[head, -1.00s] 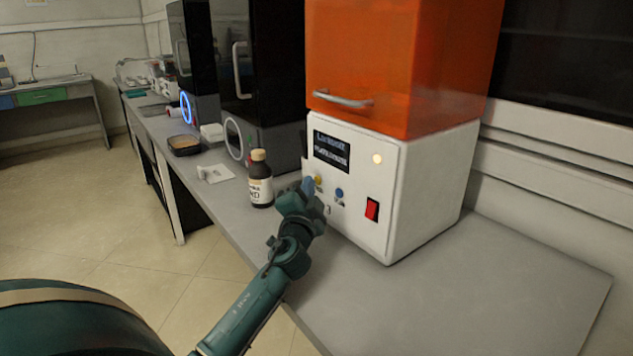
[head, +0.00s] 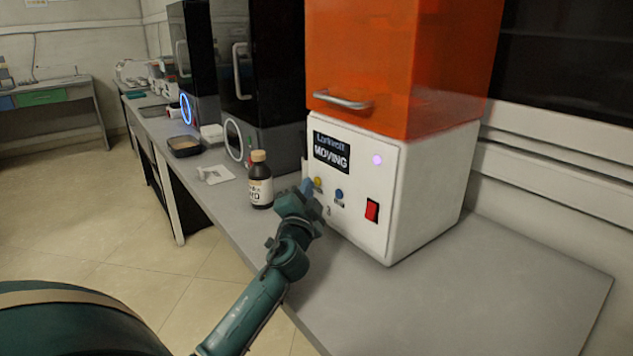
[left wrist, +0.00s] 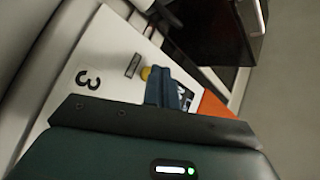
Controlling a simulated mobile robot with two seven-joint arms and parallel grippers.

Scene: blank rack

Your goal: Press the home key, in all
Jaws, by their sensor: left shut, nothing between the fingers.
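The white front panel (head: 365,215) of the orange-hooded machine carries a yellow key (head: 318,183), a blue key (head: 339,195) and a red switch (head: 372,210). The key labels are too small to read. The display (head: 331,152) reads "MOVING", and the round lamp (head: 377,160) glows violet. My left gripper (head: 307,186) is shut and empty, its blue fingertips just left of the yellow key. In the left wrist view the fingers (left wrist: 165,88) overlap the edge of the yellow key (left wrist: 145,73); I cannot tell whether they touch it. My right gripper is not in view.
A brown bottle (head: 260,182) stands on the grey bench (head: 480,300) close to the left of my gripper. The orange hood (head: 400,60) with its handle (head: 342,100) sits above the panel. Black machines stand farther left. The bench at the front right is clear.

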